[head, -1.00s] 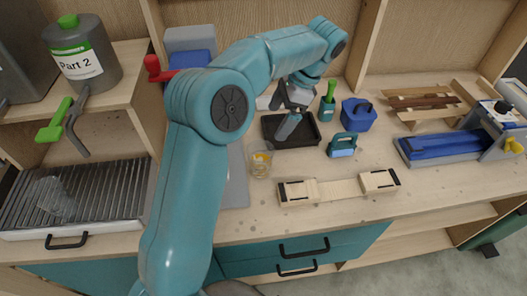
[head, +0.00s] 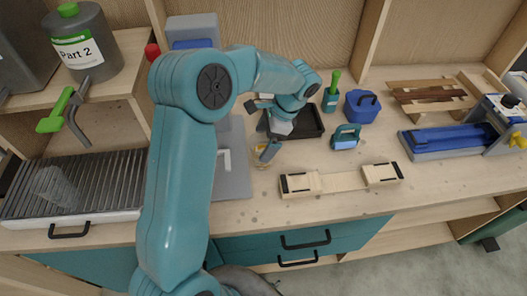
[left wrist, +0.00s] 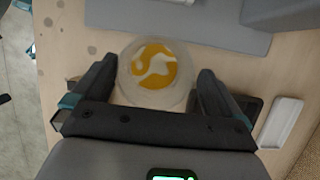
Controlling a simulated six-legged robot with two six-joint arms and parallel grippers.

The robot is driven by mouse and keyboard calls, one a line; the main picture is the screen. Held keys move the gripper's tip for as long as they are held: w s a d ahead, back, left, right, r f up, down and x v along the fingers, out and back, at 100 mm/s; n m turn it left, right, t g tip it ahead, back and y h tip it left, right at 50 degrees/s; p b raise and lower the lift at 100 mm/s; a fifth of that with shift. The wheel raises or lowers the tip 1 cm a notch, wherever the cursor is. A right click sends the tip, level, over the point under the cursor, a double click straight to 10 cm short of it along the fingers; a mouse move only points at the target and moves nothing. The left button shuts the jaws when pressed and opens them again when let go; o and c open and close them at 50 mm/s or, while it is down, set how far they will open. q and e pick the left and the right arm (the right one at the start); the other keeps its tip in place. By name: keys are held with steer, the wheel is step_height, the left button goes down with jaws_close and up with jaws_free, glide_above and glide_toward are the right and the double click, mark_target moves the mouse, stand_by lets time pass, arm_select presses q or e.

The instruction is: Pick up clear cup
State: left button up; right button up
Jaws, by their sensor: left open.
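A clear cup (left wrist: 157,72) with yellow and white contents stands on the wooden bench. In the head view this cup (head: 259,161) is partly hidden behind my left gripper (head: 266,150). In the left wrist view the cup lies between the two dark fingers of that gripper, seen from above, with a finger on each side. The fingers are apart and open; I cannot tell whether either touches the cup. Another clear cup-like vessel (head: 55,187) rests on the slatted rack at the far left. My right gripper is not in view.
A grey mat (head: 233,180) lies left of the cup. A black tray (head: 306,122) is behind it, and a wooden strip with end blocks (head: 341,180) is to the right. The slatted rack (head: 100,190) is at left.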

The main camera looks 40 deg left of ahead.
mark_target(253, 159)
arm_select(q)
steer(key=shift+s+f, duration=0.8)
steer(key=shift+f, duration=0.2)
steer(key=shift+s+a+f, duration=0.1)
steer(key=shift+a+f, duration=0.1)
steer(key=shift+f, duration=0.15)
steer(key=shift+w+a+f, duration=0.1)
steer(key=shift+w+f, duration=0.2)
steer(key=shift+s+r, duration=0.2)
steer(key=shift+s, duration=0.05)
steer(key=c, duration=0.8)
steer(key=shift+w+f, duration=0.1)
steer(key=shift+w, duration=0.05)
step_height(253, 159, up, 19)
steer(key=shift+f, duration=0.1)
steer(key=shift+r, duration=0.7)
